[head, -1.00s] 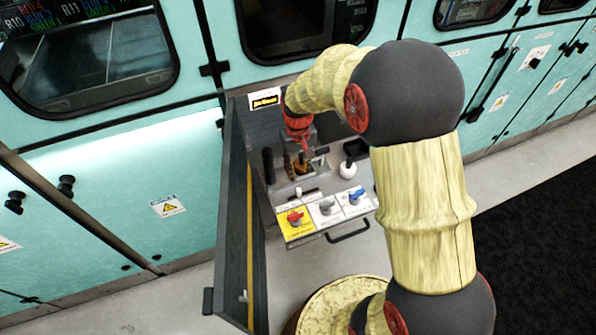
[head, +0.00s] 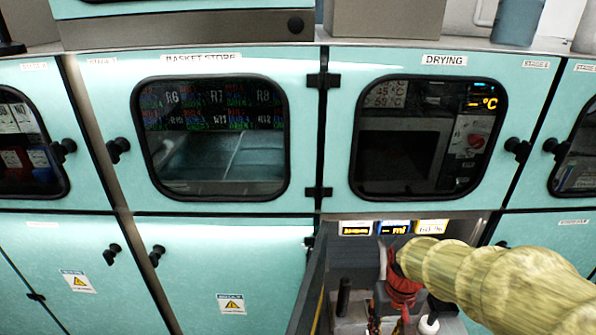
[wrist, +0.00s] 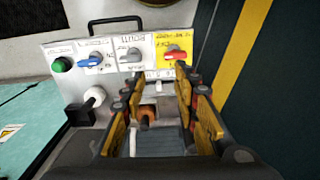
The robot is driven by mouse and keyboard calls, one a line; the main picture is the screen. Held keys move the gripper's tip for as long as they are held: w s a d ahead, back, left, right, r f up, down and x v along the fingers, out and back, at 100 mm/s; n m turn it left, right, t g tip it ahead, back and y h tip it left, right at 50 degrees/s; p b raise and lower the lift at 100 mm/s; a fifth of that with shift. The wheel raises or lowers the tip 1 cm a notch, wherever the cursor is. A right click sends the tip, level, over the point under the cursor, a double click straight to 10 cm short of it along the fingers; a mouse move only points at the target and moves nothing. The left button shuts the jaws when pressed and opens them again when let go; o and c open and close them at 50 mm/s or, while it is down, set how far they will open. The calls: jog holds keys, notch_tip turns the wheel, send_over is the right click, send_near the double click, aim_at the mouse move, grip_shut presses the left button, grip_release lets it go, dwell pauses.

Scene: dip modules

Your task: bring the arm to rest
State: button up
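My arm (head: 500,280) reaches in from the lower right of the head view, and its red wrist end (head: 403,290) points down into an open recess under the drying cabinet. The fingertips are mostly cut off there by the bottom edge. In the wrist view my gripper (wrist: 160,82) shows two yellow-padded fingers standing apart with a gap between them. An orange-brown part (wrist: 150,114) shows in and beyond that gap. I cannot tell whether a finger touches it, but neither finger is closed on it.
A white ball lever (wrist: 95,96) stands left. A dark door (wrist: 240,75) with a yellow stripe stands close right.

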jog(key=s+a+r+t, duration=0.1)
jog(key=s+r+t, duration=0.1)
jog(key=s+r, duration=0.3)
jog(key=s+r+t, duration=0.3)
jog(key=s+r, duration=0.3)
jog(key=r, duration=0.4)
jog(key=shift+s+a+r+t, duration=0.15)
jog(key=shift+a+r+t, duration=0.15)
jog(key=shift+a+r, duration=0.1)
jog(key=shift+d, duration=0.1)
dwell(2.0)
